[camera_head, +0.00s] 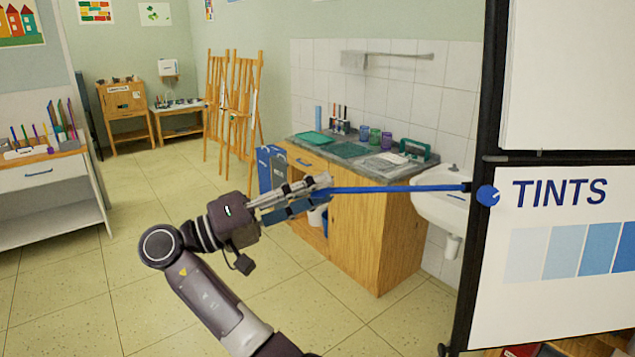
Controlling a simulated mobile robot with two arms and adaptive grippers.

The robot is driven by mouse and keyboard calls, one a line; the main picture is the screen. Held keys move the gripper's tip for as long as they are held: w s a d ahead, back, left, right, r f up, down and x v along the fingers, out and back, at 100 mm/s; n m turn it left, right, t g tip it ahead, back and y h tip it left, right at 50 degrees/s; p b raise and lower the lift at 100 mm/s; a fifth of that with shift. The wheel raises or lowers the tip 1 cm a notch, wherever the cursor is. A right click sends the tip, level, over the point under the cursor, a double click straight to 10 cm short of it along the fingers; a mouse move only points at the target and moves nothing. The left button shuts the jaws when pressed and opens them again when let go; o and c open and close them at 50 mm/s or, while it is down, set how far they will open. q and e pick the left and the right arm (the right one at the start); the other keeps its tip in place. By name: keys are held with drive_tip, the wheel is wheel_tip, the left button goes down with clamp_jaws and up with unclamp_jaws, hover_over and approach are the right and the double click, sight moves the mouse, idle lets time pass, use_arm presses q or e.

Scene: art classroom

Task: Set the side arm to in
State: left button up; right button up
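The side arm (395,189) is a thin blue rod. It sticks out to the left, nearly level, from the black upright frame (482,110) of a board stand. A round blue knob (488,195) sits at its root on the frame.
The stand carries a white TINTS sheet (560,285) with blue swatches. Behind the rod stand a wooden cabinet (365,235) and a white sink (440,205). Wooden easels (240,100) stand farther back. A white shelf unit (45,210) is at left. The tiled floor in between is clear.

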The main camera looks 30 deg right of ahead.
drive_tip(key=shift+d+r, duration=0.1)
drive_tip(key=shift+d, duration=0.2)
clamp_jaws()
